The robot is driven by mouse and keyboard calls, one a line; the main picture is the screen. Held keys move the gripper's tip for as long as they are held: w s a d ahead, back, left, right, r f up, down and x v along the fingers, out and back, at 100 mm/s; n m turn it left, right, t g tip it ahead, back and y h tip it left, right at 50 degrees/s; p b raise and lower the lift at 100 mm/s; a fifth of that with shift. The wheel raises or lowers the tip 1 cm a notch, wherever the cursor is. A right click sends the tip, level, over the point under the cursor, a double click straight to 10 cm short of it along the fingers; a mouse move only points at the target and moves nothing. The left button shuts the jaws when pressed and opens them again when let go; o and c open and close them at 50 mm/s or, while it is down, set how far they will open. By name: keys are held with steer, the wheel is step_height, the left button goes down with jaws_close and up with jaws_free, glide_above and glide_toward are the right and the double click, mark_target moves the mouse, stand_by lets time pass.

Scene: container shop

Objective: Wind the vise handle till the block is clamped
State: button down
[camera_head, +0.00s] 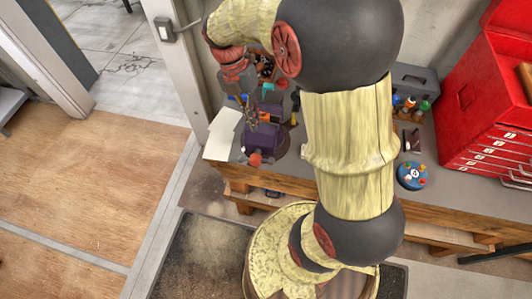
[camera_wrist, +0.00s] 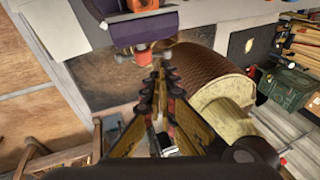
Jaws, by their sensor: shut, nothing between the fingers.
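The purple vise (camera_head: 262,137) stands at the left end of the workbench in the head view. It also shows at the top of the wrist view (camera_wrist: 142,28). An orange-red knob (camera_wrist: 143,58) on its handle sticks out at the vise's near side, and it also shows in the head view (camera_head: 255,159). A small orange piece (camera_wrist: 143,4) shows at the vise's top; I cannot tell if it is the block or touches both jaws. My gripper (camera_wrist: 161,72) is shut and empty, close to the handle knob; contact is unclear. It hangs above the vise in the head view (camera_head: 249,109).
The grey workbench (camera_head: 450,205) has a wooden front edge. A red tool chest (camera_head: 480,95) stands at right. A round blue piece (camera_head: 412,176) and small bottles lie between. White sheets (camera_head: 223,133) lie left of the vise. Open floor (camera_head: 75,190) spreads at left.

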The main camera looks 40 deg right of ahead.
steer(key=b, duration=0.1)
glide_toward(271, 159)
steer(key=shift+n, duration=0.3)
steer(key=x, duration=0.5)
steer(key=w+x, duration=0.1)
steer(key=x, duration=0.1)
steer(key=shift+a+f, duration=0.4)
steer(key=p, duration=0.1)
steer(key=s+p, duration=0.1)
steer(key=shift+d+f+p, duration=0.3)
steer(key=shift+p, duration=0.1)
steer(key=shift+p+x, duration=0.4)
steer(key=shift+x, duration=0.4)
steer(key=shift+s+d, duration=0.1)
steer(key=shift+d, duration=0.05)
steer(key=shift+r, duration=0.15)
